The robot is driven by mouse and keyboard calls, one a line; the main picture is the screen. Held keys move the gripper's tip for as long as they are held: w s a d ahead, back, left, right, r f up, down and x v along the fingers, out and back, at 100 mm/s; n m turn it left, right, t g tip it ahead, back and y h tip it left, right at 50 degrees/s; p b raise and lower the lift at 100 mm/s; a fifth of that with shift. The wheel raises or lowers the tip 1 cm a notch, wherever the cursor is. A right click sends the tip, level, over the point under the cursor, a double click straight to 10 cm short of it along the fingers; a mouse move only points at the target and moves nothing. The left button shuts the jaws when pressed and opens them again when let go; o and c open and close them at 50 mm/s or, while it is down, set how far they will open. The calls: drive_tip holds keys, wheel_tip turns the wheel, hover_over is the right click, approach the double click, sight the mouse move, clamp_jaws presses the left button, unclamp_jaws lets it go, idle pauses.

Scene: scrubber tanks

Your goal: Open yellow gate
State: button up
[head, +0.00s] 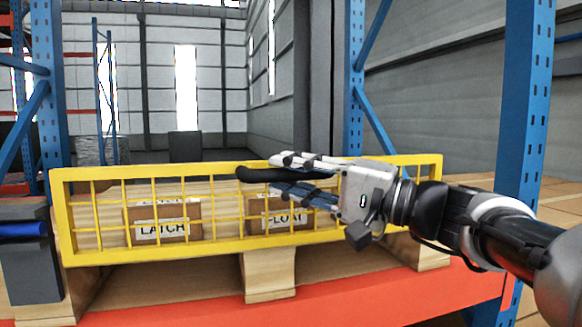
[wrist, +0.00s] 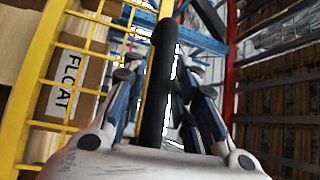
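The yellow gate (head: 90,250) is a long barred frame standing upright across the front of the shelf bay in the head view. Part of it also shows at the left of the wrist view (wrist: 40,50). My gripper (head: 272,172) is in front of the gate's upper right part, its fingers pointing left. Its fingers are apart, and a black rod (head: 262,174) runs between them and pokes out past the fingertips. In the wrist view the rod (wrist: 157,90) runs out from the palm, with gaps to the fingers. I cannot tell whether the rod touches the gate.
Behind the gate are a box labelled LATCH (head: 163,222) and a box labelled FLOAT (head: 258,215), partly hidden by my gripper. Blue posts (head: 525,100) stand at the sides. An orange beam (head: 330,312) runs below. A dark grey block with a blue bar (head: 30,265) is at the left.

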drive_tip(key=shift+w+a, duration=0.15)
drive_tip(key=shift+a, duration=0.15)
drive_tip(key=shift+c, duration=0.2)
clamp_jaws()
